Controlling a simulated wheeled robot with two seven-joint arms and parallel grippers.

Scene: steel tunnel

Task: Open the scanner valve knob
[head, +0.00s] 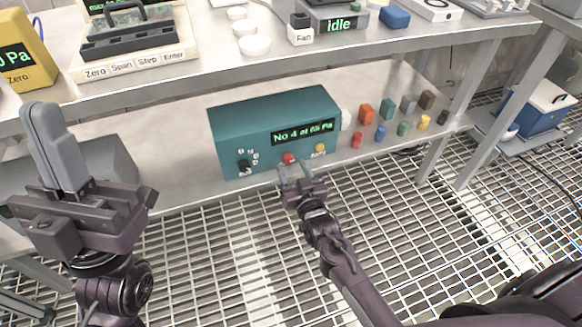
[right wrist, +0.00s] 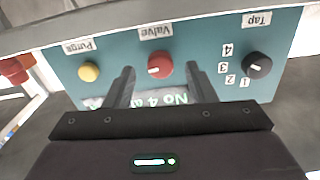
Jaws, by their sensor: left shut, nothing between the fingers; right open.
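The scanner is a teal box (head: 240,118) on the lower shelf, with a lit display reading about "No 4 at 85 Pa". Its red valve knob (head: 288,158) sits between a black tap knob (head: 244,164) and a yellow purge knob (head: 320,148). My right gripper (head: 292,172) is open just in front of the red knob. In the right wrist view, upside down, the red knob (right wrist: 159,65) shows between the two fingertips; I cannot tell whether they reach around it. The knob's pale mark lies roughly level. My left gripper (head: 44,112) is shut and empty, far left of the scanner.
Several coloured blocks (head: 381,132) stand right of the scanner. The upper shelf edge (head: 250,72) runs above it. A grey box (head: 105,160) is behind my left gripper. A blue cooler (head: 540,110) stands at far right. The grating floor (head: 220,250) in front is clear.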

